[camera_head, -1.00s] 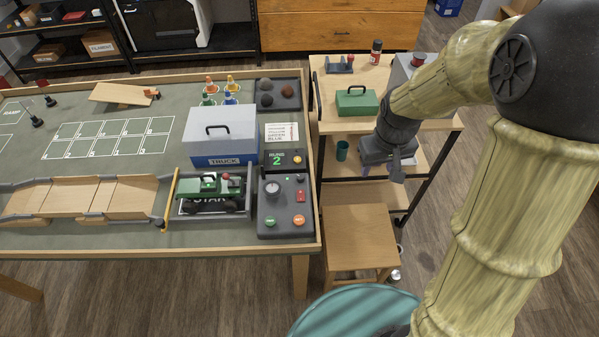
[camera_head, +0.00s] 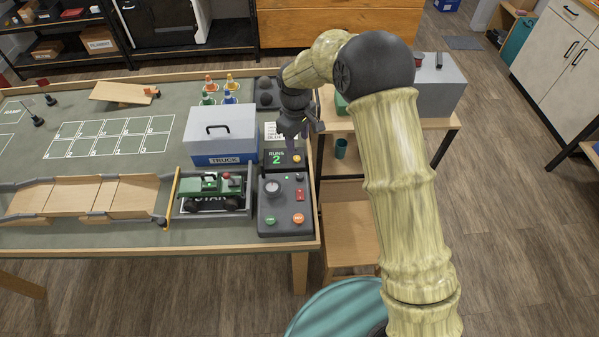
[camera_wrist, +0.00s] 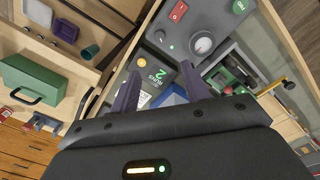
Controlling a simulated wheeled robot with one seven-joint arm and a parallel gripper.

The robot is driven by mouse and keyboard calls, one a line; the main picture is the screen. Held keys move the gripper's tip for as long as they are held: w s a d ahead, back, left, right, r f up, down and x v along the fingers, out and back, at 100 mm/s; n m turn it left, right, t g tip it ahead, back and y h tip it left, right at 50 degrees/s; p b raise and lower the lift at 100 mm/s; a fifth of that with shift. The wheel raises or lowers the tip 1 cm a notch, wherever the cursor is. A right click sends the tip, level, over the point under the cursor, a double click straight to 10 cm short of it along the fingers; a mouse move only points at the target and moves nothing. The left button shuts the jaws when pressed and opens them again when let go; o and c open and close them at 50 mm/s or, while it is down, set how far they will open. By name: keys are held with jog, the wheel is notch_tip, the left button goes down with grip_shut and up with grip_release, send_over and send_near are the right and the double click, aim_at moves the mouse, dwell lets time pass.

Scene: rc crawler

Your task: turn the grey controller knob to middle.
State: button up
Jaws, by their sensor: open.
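The grey controller (camera_head: 285,222) is a dark grey box at the right end of the table. Its round grey knob (camera_head: 272,188) sits at the upper left of its face and also shows in the wrist view (camera_wrist: 202,44). I cannot tell which way the knob points. My gripper (camera_head: 293,138) is above the "RUNS 2" display, beyond the controller in the head view. Its two dark fingers (camera_wrist: 155,94) are apart with nothing between them in the wrist view. It does not touch the knob.
A green crawler (camera_head: 212,190) stands in a bay to the left. A white and blue truck box (camera_head: 220,135) is behind it. A green toolbox (camera_wrist: 40,80) is on the side cart.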

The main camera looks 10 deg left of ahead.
aim_at(300, 175)
jog(key=f+p, duration=0.1)
jog(key=f, duration=0.4)
jog(key=f+p, duration=0.1)
jog(key=f, duration=0.5)
jog(key=f+p, duration=0.2)
jog(key=f, duration=0.4)
jog(key=shift+w+d+f, duration=0.2)
jog(key=shift+w, duration=0.1)
jog(key=c, duration=1)
